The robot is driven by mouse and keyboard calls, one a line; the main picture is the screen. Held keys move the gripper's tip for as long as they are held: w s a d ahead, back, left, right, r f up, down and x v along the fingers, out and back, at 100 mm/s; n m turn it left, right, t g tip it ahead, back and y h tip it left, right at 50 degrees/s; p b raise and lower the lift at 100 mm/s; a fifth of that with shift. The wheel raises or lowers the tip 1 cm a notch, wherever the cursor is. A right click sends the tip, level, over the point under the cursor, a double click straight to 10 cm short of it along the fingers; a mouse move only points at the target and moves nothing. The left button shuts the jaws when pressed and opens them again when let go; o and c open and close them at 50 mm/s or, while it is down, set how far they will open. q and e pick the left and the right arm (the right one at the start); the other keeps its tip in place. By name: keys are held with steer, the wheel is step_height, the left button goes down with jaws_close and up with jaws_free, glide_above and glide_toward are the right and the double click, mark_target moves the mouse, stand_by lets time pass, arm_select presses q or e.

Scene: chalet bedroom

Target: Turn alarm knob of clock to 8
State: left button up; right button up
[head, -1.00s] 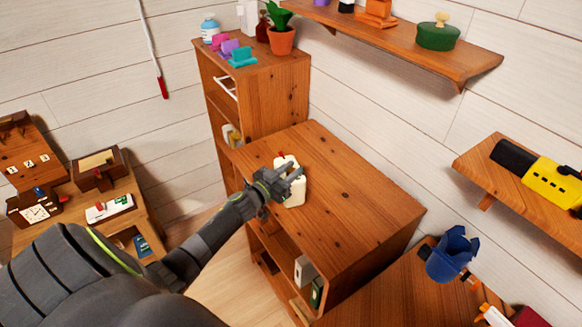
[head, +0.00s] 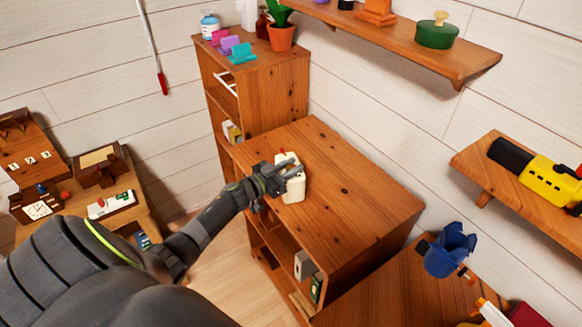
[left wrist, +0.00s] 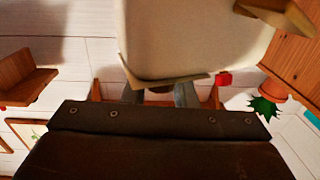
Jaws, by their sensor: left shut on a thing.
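A cream, rounded-corner object (head: 293,188) with a small red part on top stands on the lower wooden cabinet. It seems to be the clock, but no dial or numbers on it can be seen. My left gripper (head: 288,168) is at its near left side. In the left wrist view the cream body (left wrist: 190,38) fills the top, with the red part (left wrist: 224,78) at its edge. The left fingers (left wrist: 160,95) are shut on a small dark brown round part (left wrist: 160,89), seemingly the knob, mostly hidden between them. Its setting cannot be read. My right gripper is out of view.
The cabinet top (head: 350,195) is clear around the cream object. A taller shelf (head: 280,85) with a potted plant (head: 281,36) stands behind. A brown box with a white dial (head: 40,209) stands far left. Wall shelves (head: 400,40) hang at the right.

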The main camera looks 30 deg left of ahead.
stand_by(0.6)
arm_select(q)
steer(key=o, duration=1)
steer(key=shift+c, duration=0.2)
steer(key=b+v, duration=0.5)
steer(key=v, duration=1.2)
steer(key=shift+s, duration=0.2)
